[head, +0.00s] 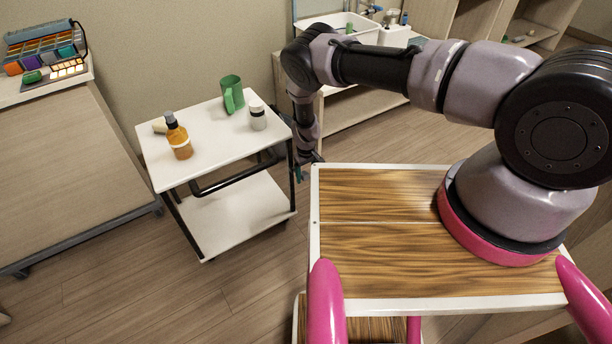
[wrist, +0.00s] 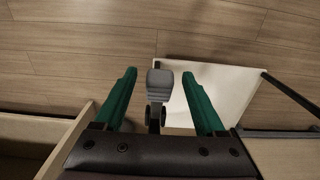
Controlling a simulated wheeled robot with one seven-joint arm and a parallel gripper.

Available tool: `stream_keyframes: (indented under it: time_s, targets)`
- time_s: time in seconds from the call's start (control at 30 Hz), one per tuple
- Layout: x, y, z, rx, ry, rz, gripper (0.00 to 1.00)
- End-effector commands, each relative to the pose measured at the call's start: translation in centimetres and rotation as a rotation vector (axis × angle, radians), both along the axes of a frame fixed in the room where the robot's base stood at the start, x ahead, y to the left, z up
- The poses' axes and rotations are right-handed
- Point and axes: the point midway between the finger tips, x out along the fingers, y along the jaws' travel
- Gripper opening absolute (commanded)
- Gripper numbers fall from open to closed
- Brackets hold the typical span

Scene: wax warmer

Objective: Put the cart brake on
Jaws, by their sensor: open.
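The white two-shelf cart (head: 215,140) stands left of centre in the head view, with a dark handle bar under its top. In the wrist view, a grey brake pedal (wrist: 160,84) sits above a dark caster (wrist: 155,118) at a corner of the cart's white shelf (wrist: 228,88). My gripper (wrist: 159,74) is open, with one green finger on each side of the pedal. Gaps show on both sides, and I cannot tell the pedal's tilt. In the head view my gripper (head: 301,172) points down by the cart's right side; the pedal is hidden there.
On the cart top are an amber bottle (head: 179,138), a green mug (head: 232,94), a white jar (head: 257,116) and a small beige item (head: 160,127). A cabinet (head: 70,175) stands left; a sink unit (head: 345,27) is behind. Floor (head: 130,285) is clear in front of the cart.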

Motion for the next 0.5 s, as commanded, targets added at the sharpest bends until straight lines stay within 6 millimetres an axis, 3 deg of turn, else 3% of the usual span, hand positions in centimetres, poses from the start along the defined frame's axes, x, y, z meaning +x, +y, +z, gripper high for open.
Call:
stream_keyframes:
  time_s: [0.33, 0.5]
  targets:
    - [0.04, 0.05, -0.38, 0.001, -0.001, 0.000, 0.72]
    - [0.04, 0.04, -0.37, 0.001, -0.001, 0.000, 0.07]
